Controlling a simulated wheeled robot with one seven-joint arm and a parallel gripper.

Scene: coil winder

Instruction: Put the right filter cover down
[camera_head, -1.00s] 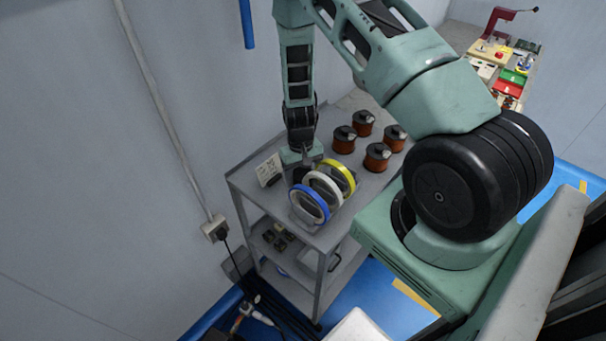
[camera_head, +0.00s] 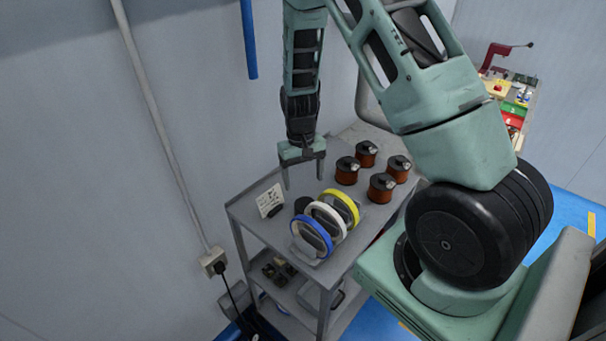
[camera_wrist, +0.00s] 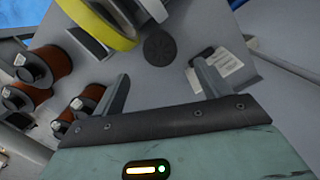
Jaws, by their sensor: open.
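A round dark disc, which looks like the filter cover (camera_head: 302,204), lies flat on the grey cart top just behind the row of coloured rings. In the wrist view the dark disc (camera_wrist: 160,48) lies beyond and between my fingertips, with nothing touching it. My gripper (camera_head: 303,181) is open and empty, pointing down above the cart top, clear of the disc. In the wrist view its two fingers (camera_wrist: 160,72) stand wide apart. I cannot tell a left cover from a right one.
Blue (camera_head: 312,236), white (camera_head: 328,221) and yellow (camera_head: 340,207) rings stand upright in a row close to the disc. Several copper spools (camera_head: 381,187) stand behind right. The cart's back left top is clear.

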